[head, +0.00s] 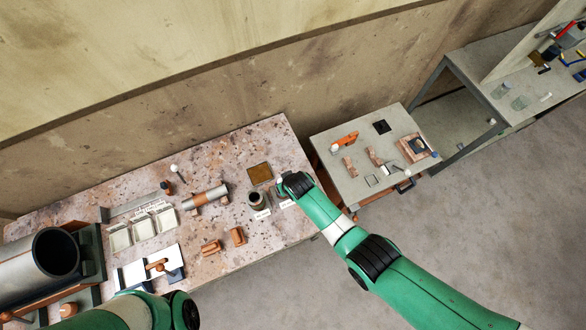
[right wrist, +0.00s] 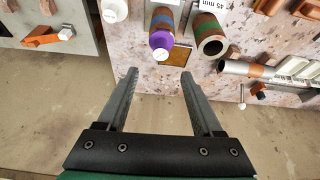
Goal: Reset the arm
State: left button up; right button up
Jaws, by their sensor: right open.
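My right gripper (right wrist: 159,75) is open in the right wrist view, with nothing between its two fingers. In the head view my right arm (head: 340,232) reaches in from the lower right and ends over the right side of the stone-topped table (head: 215,160).
A large pipe (head: 58,252) lies at the table's left end, near white trays (head: 143,227) and a small pipe on a stand (head: 205,198). A brown square pad (head: 260,173) lies behind the short pipe. A side table (head: 365,150) holds blocks and tools. A shelf bench stands far right.

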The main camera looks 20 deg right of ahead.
jog(key=shift+a, duration=0.1)
jog(key=w+d+r+t, duration=0.1)
jog(key=w+r+t, duration=0.1)
jog(key=w+r, duration=0.45)
jog(key=w+d+r+m+t, duration=0.1)
jog(key=w+r+t, duration=0.15)
jog(key=r, duration=0.75)
jog(key=w+d+r+t, duration=0.1)
jog(key=w+r+t, duration=0.1)
jog(key=w+r, duration=0.5)
notch_tip(320, 180, up, 23)
jog(key=d+t, duration=0.2)
jog(key=t, duration=0.4)
jog(key=s+d+r+t, duration=0.1)
jog(key=s+r+t, duration=0.4)
jog(key=r, duration=0.8)
jog(key=s+r+n+t+y, duration=0.1)
jog(key=s+r+t, duration=0.4)
jog(key=s+r, duration=1.1)
jog(key=s+y, duration=0.1)
jog(key=s, duration=0.2)
jog(key=shift+s+d+r+n, duration=0.2)
jog(key=shift+d+r+n, duration=0.1)
jog(key=shift+d, duration=0.1)
